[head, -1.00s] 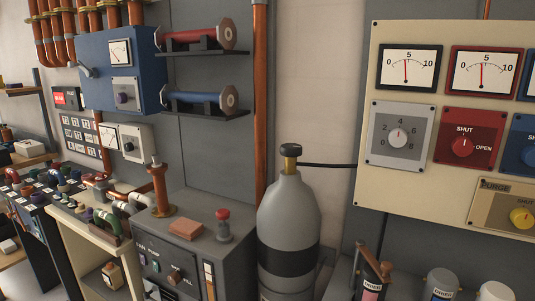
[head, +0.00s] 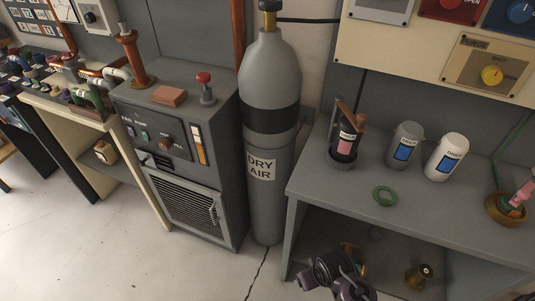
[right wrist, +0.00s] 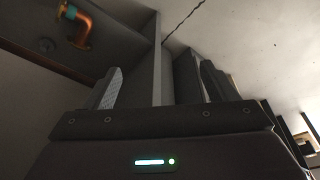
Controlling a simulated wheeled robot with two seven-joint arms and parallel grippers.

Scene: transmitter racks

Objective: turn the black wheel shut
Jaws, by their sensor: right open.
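The grey DRY AIR cylinder (head: 271,75) stands upright on the floor in the head view. A brass valve (head: 269,20) tops it, and the black wheel (head: 269,4) above that is cut by the top picture edge. My right gripper (head: 325,275) is low in the head view, in front of the bench's lower space and well below the wheel. In the right wrist view its two fingers (right wrist: 162,82) stand apart, open with nothing between them. My left gripper is not in view.
A grey pump cabinet (head: 221,110) stands left of the cylinder. A grey bench (head: 430,205) to the right holds bottles, a green ring (head: 385,196) and a dark stand (head: 345,150). Brass parts (head: 420,276) lie underneath. The floor (head: 100,250) at front left is clear.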

